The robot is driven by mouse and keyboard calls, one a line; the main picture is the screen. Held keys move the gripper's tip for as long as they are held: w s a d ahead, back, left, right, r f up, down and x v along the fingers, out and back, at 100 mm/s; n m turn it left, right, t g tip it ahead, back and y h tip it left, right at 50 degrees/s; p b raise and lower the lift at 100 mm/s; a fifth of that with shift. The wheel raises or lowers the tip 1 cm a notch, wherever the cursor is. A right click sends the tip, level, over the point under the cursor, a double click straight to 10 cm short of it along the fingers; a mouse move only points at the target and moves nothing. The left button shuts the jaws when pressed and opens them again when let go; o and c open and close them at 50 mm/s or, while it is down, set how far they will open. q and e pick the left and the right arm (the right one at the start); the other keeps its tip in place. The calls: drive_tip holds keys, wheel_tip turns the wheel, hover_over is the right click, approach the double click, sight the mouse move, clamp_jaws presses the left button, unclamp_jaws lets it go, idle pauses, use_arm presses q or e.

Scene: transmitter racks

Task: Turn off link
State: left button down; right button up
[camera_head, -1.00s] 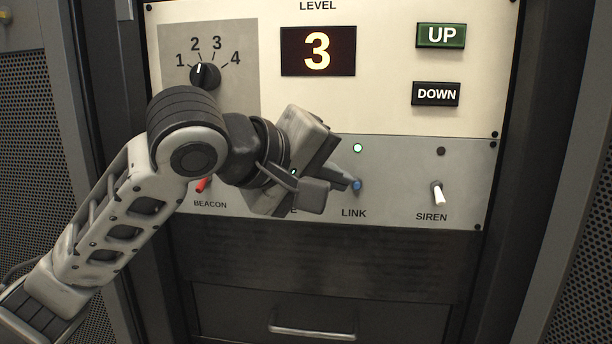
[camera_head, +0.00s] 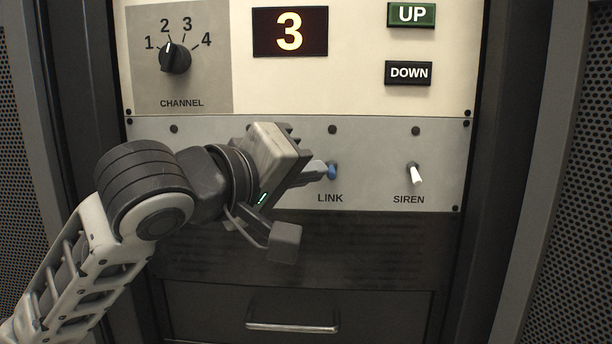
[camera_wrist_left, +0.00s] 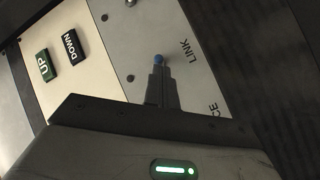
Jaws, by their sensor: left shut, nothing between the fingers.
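The LINK switch has a blue lever tip (camera_head: 332,171) above its LINK label in the head view. The tip also shows in the wrist view (camera_wrist_left: 158,59). The round LINK lamp (camera_head: 332,129) above it is dark. My left gripper (camera_head: 322,171) is shut and empty, its fingertips right at the lever. In the wrist view the closed fingertips (camera_wrist_left: 158,74) lie against or just beside the blue tip; I cannot tell if they touch. The fingers hide part of the lever, so its tilt is unclear. My right gripper is out of view.
The white SIREN switch (camera_head: 416,174) stands to the right, under a dark lamp. UP (camera_head: 412,14) and DOWN (camera_head: 408,73) buttons, a level display (camera_head: 290,32) reading 3 and a channel knob (camera_head: 175,57) are above. My arm covers the switches on the left. A drawer handle (camera_head: 293,326) is below.

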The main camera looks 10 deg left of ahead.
use_arm(q)
drive_tip(key=shift+f, duration=0.15)
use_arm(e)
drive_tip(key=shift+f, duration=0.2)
use_arm(q)
drive_tip(key=shift+b, duration=0.4)
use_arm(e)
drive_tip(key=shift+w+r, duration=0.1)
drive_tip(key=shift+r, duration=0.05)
use_arm(q)
drive_tip(key=shift+m+t+h, duration=0.3)
idle(0.7)
